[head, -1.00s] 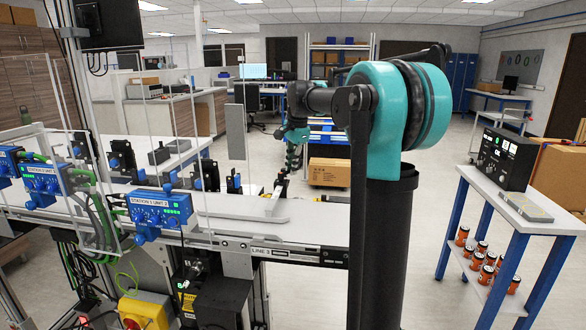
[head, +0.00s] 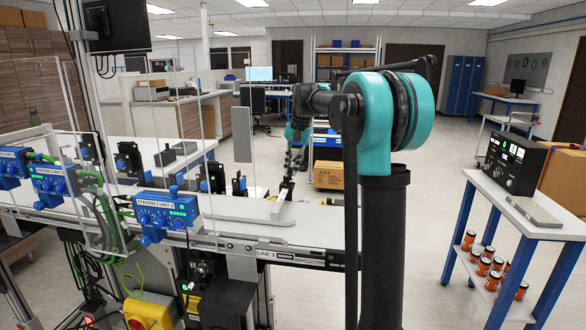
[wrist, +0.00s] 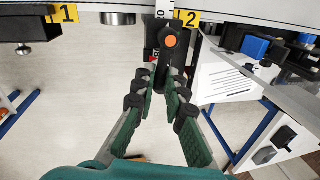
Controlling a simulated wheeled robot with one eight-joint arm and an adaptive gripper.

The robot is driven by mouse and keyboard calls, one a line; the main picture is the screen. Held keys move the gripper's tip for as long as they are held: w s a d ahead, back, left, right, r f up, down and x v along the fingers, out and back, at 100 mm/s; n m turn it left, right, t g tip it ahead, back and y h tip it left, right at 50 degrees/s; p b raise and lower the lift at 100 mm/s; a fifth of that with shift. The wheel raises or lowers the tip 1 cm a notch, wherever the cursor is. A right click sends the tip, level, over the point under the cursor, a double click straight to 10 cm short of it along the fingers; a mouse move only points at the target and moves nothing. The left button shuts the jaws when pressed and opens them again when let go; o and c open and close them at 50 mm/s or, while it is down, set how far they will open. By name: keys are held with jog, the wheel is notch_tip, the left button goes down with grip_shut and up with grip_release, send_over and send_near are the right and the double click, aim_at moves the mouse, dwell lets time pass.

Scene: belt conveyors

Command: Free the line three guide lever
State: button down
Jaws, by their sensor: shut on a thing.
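In the wrist view, a dark lever with an orange round end (wrist: 170,41) stands between two yellow number plates, 1 (wrist: 66,13) and 2 (wrist: 187,18), closer to 2. My gripper (wrist: 163,76) has its green-padded fingers on either side of the lever's dark body and is shut on it. The fingers hide part of the lever. In the head view, my gripper (head: 288,184) is small at the far side of the belt. The front rail carries a LINE 3 label (head: 265,253).
Blue station units (head: 166,214) and clear panels stand along the belt at left. A pale belt surface (head: 310,228) runs behind the rail. A blue-legged table (head: 535,229) with a black meter box (head: 514,163) stands at right. Open floor lies between.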

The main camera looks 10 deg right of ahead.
dwell(0.5)
jog(key=c, duration=1.6)
grip_release()
jog(key=shift+o, duration=0.2)
jog(key=shift+r, duration=0.1)
notch_tip(320, 180, up, 12)
jog(key=d, duration=0.2)
jog(key=shift+s+f, duration=0.2)
jog(key=shift+s, duration=0.25)
